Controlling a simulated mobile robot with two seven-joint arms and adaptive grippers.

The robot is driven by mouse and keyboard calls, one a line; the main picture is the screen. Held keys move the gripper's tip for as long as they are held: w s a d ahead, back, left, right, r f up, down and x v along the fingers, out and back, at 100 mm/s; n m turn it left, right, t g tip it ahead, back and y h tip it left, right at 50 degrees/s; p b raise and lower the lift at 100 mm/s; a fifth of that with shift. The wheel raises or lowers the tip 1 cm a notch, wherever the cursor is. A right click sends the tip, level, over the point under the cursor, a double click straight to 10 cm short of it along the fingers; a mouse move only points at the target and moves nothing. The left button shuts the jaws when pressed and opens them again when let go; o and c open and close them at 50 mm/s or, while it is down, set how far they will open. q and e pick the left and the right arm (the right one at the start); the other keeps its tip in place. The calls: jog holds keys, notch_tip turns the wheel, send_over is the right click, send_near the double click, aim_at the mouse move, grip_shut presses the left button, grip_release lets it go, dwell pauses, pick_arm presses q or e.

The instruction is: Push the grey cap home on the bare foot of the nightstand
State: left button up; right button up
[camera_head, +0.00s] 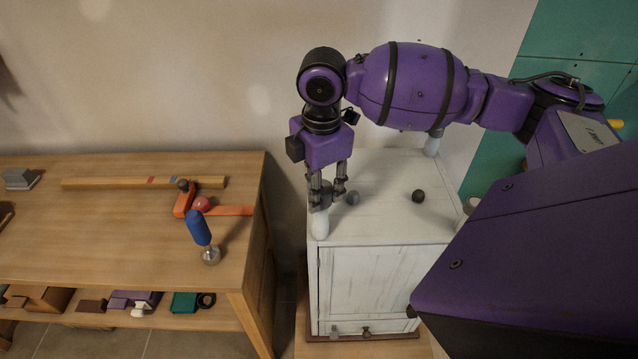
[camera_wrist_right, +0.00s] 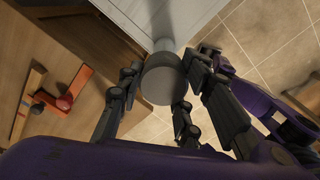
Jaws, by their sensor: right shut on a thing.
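The white nightstand (camera_head: 385,232) stands with its feet pointing up. My right gripper (camera_head: 327,190) is above its front-left foot (camera_head: 320,224), fingers pointing down and shut on the grey cap (camera_head: 321,196). Another foot (camera_head: 433,146) stands at the back right. My left gripper is out of view.
A dark ball (camera_head: 418,196) and a smaller grey ball (camera_head: 353,198) lie on the nightstand's upper face. The wooden workbench (camera_head: 110,230) at the left holds a blue-handled tool (camera_head: 199,228), an orange square (camera_head: 235,210) and a wooden bar (camera_head: 110,183). A gap separates bench and nightstand.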

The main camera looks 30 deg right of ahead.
jog(key=shift+f, duration=0.2)
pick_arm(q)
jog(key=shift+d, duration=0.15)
pick_arm(e)
jog(key=shift+f, duration=0.4)
jog(key=shift+f, duration=0.6)
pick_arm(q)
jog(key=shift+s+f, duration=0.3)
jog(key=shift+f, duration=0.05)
pick_arm(e)
jog(key=shift+f, duration=0.9)
jog(key=shift+f, duration=0.15)
jog(key=o, duration=1)
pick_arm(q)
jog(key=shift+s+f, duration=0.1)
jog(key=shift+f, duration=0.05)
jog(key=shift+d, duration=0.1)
pick_arm(e)
jog(key=r, duration=1.2)
jog(key=shift+s, duration=0.25)
